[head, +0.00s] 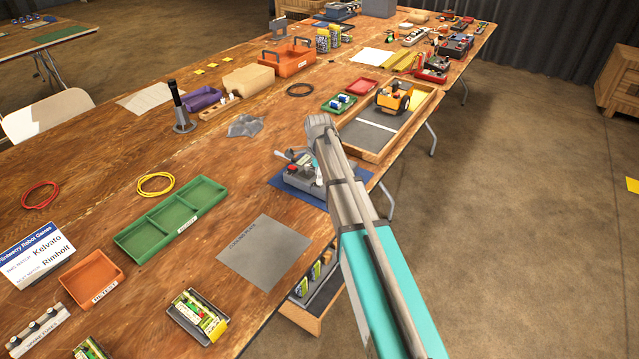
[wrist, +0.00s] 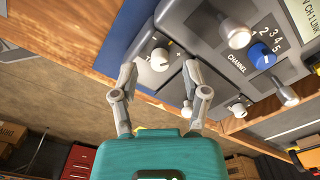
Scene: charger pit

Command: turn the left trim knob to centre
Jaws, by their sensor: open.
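The grey control box (head: 303,180) sits on a blue mat near the table's front edge in the head view. In the wrist view its face (wrist: 205,35) fills the upper right. The left trim knob (wrist: 160,57), pale and round beside a partly hidden label, lies just ahead of the gap between my fingertips. My gripper (wrist: 160,72) is open, one finger on each side of the knob's line; I cannot tell whether either touches it. The knob's pointer direction is too small to read.
A second pale knob (wrist: 238,109), a blue channel knob (wrist: 262,55) and two metal sticks, one upper (wrist: 239,37) and one lower (wrist: 287,95), stand right of my fingers. A wooden tray (head: 372,150) lies beyond the box; a grey sheet (head: 264,252) lies nearer.

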